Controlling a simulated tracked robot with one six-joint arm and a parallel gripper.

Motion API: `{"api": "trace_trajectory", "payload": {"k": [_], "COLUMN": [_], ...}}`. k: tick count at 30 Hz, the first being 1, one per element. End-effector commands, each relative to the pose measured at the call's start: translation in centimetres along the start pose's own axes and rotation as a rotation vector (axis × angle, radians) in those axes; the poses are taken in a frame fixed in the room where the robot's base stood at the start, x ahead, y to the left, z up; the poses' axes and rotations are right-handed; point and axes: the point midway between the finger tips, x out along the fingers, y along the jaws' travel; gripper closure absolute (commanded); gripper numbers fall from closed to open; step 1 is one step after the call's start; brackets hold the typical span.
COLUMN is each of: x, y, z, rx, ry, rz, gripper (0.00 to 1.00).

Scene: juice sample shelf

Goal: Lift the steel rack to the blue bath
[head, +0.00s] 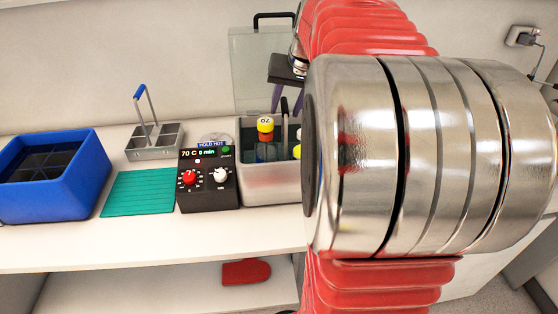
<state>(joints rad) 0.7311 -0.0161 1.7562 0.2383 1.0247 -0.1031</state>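My gripper (286,106) points down over the hot bath, its two purple fingers apart with a gap between them. My arm hides the bath's right side. A grey steel rack with a blue-gripped handle (154,153) stands empty on the counter. The blue bath (70,190) is at far left, with a dark grid inside.
A black control box (208,193) reading 70 C and 0 min stands left of the hot bath. A green ribbed mat (138,193) lies between it and the blue bath. A clear panel with a black handle (250,62) stands behind. A red item (246,272) lies on the lower shelf.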

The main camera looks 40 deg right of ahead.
Motion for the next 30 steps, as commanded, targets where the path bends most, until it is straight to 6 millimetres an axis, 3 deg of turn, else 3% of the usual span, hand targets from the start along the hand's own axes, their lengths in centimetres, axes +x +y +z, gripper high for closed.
{"api": "trace_trajectory", "payload": {"k": [10,21,30], "x": [0.4,4.7,5.2], "y": [0.0,-0.3,-0.3], "z": [0.0,-0.4,-0.5], "rx": [0.000,0.000,0.000], "ry": [-0.002,-0.002,0.000], "rz": [0.000,0.000,0.000], "gripper": [0.64,0.64,0.64]}}
